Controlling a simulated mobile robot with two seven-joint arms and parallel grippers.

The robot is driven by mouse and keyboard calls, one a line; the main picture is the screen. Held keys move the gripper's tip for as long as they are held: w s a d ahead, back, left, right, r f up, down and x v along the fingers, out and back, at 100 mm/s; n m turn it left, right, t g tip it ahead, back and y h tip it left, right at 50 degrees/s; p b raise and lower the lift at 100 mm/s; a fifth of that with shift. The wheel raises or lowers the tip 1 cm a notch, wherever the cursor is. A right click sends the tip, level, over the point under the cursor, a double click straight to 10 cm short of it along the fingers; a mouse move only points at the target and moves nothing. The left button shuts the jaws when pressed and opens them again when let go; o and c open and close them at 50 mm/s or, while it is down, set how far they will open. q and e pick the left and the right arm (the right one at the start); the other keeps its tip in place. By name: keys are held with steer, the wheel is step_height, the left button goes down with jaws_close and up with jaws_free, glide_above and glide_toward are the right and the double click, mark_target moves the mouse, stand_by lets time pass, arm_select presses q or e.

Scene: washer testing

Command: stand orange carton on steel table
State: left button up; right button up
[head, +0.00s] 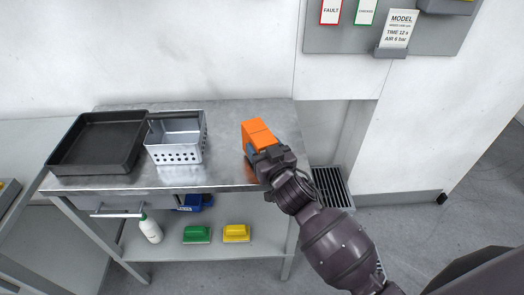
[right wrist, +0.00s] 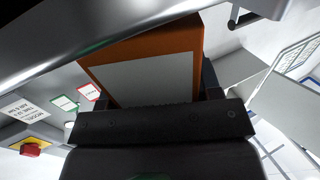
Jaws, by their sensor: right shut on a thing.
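The orange carton (head: 257,131) is at the right end of the steel table (head: 232,111) in the head view. My right gripper (head: 266,156) is shut on the carton from the near right side. In the right wrist view the carton (right wrist: 150,65) shows orange with a pale panel, between the fingers of my right gripper (right wrist: 160,105). The steel surface shows very close to the carton's edge there. I cannot tell whether the carton touches the table, as the gripper hides its lower part. My left gripper is not in view.
A black tray (head: 73,164) and a perforated metal basket (head: 175,157) stand on the table's left half. The tabletop between basket and carton is clear.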

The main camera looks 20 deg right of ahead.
steer(key=shift+f, duration=0.65)
steer(key=shift+r, duration=0.15)
steer(key=o, duration=0.5)
steer(key=shift+f, duration=0.25)
steer(key=o, duration=0.5)
steer(key=shift+c, duration=0.2)
steer(key=shift+r, duration=0.1)
steer(key=shift+r, duration=0.2)
steer(key=s+d, duration=0.1)
steer(key=s, duration=1.1)
steer(key=shift+d, duration=0.15)
